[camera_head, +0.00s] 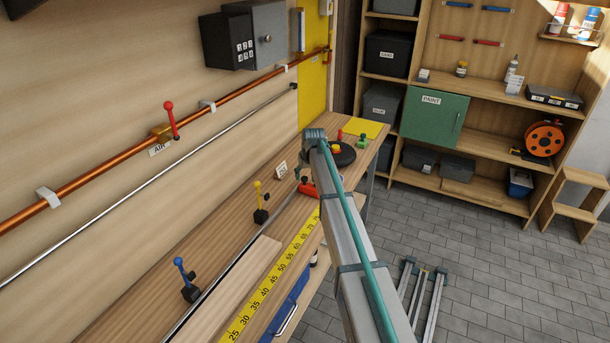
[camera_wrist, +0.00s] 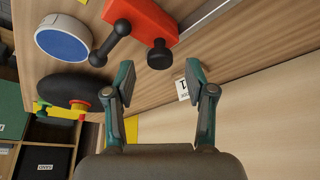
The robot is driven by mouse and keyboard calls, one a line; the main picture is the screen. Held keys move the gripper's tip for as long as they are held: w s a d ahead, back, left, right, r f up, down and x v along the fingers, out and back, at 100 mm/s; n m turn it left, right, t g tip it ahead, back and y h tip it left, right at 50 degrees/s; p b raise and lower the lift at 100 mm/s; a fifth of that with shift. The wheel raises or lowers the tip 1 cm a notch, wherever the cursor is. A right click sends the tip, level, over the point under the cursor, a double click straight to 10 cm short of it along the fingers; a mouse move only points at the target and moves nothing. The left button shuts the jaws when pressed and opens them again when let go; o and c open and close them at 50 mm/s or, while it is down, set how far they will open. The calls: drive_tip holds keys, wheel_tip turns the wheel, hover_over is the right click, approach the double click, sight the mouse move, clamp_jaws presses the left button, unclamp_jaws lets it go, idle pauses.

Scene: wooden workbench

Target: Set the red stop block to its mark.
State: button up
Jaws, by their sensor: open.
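The red stop block (camera_wrist: 143,24) shows at the top of the wrist view, beside a metal rail (camera_wrist: 212,10). It carries a black lever with a ball end and a black knob. In the head view the red block (camera_head: 306,188) sits toward the bench's far end, partly hidden by my arm. A yellow scale (camera_head: 265,287) with black numbers runs along the bench's front; my arm hides part of it. My gripper (camera_wrist: 162,82) is open and empty, its fingertips short of the red block in the picture. I cannot tell which number is the mark.
Black blocks with a yellow lever (camera_head: 259,205) and a blue lever (camera_head: 188,280) stand along the bench. A black disc (camera_wrist: 72,87) and a blue-topped round thing (camera_wrist: 63,38) lie near the red block. A small white card (camera_wrist: 183,90) stands by the wall.

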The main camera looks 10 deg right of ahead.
drive_tip(key=shift+x, duration=1.1)
clamp_jaws()
